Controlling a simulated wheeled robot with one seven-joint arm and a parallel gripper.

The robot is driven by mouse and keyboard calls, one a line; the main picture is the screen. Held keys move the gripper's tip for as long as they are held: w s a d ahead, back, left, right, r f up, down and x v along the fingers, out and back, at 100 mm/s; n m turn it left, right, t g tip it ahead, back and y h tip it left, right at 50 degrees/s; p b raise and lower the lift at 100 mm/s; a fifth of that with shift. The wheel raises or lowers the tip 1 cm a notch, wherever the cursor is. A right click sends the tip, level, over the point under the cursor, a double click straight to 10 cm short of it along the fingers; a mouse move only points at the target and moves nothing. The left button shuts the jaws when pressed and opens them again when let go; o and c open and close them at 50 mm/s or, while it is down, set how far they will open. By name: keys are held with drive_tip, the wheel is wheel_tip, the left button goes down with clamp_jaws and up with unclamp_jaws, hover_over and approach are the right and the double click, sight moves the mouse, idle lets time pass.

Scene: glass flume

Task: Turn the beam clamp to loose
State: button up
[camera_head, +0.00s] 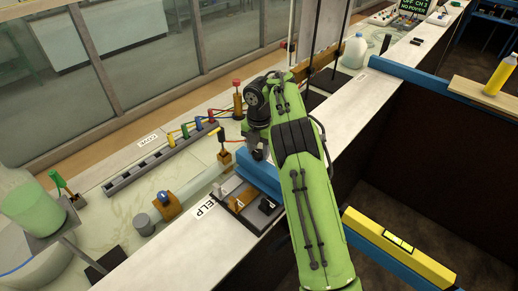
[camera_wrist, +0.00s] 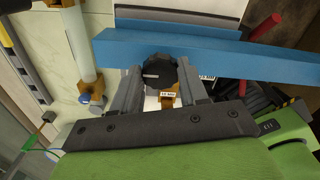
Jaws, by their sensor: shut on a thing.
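The beam clamp's round black knob (camera_wrist: 158,73) sits at the near edge of the blue beam (camera_wrist: 225,50) in the wrist view. A pale mark on the knob points left. My gripper (camera_wrist: 161,88) has one grey finger on each side of the knob and is shut on it. A small brass piece with a white label (camera_wrist: 168,96) shows between the fingers; its text is too small to read surely. In the head view, my gripper (camera_head: 256,148) is over the bench above the blue beam (camera_head: 258,173), and the knob is hidden there.
A brass-coloured block with a blue knob (camera_head: 166,203) and a pale pipe lie left of the beam. A rail of coloured plugs (camera_head: 160,157) and a red-topped post (camera_head: 238,100) stand behind.

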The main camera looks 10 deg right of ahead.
sight(259, 153)
drive_tip(key=o, duration=1.1)
drive_tip(key=shift+c, duration=0.2)
wheel_tip(259, 153, up, 16)
drive_tip(key=p, duration=0.7)
drive_tip(key=shift+f, duration=0.1)
